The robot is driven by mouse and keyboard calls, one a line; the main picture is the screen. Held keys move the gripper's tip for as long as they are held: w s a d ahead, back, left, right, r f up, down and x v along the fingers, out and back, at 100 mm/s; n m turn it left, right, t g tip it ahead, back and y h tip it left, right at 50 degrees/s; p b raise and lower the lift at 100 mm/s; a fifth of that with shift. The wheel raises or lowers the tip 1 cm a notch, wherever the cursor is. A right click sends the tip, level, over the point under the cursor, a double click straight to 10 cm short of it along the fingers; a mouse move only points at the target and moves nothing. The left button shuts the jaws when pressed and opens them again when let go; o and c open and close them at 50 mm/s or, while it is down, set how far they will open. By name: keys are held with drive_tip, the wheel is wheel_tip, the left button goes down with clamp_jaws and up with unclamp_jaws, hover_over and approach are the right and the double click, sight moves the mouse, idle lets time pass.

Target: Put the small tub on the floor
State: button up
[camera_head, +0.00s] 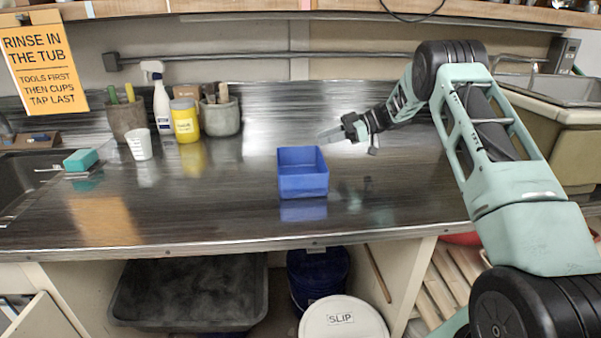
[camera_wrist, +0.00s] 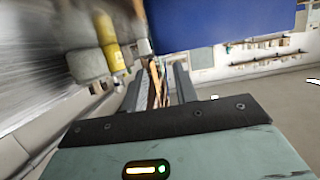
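The small tub is a blue, open-topped rectangular tub (camera_head: 303,186) standing upright on the metal counter (camera_head: 400,200). In the wrist view the blue tub (camera_wrist: 220,18) fills the top right, partly cut off. My gripper (camera_head: 330,136) is just behind and above the tub's right rear corner, and looks apart from it. In the wrist view my two grey fingers (camera_wrist: 160,88) stand apart with nothing held between them. The floor directly under the counter front is mostly hidden by bins and buckets.
A yellow jar (camera_head: 185,122), spray bottle (camera_head: 161,100), white cup (camera_head: 140,145) and tool pots stand at the counter's left rear. Below are a black bin (camera_head: 190,290), a dark blue bucket (camera_head: 318,270) and a lidded SLIP bucket (camera_head: 342,320).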

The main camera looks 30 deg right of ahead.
drive_tip(key=p, duration=0.1)
hover_over(301, 170)
drive_tip(key=w+d, duration=0.2)
drive_tip(key=shift+a+f, duration=0.2)
drive_tip(key=shift+f, duration=1)
clamp_jaws()
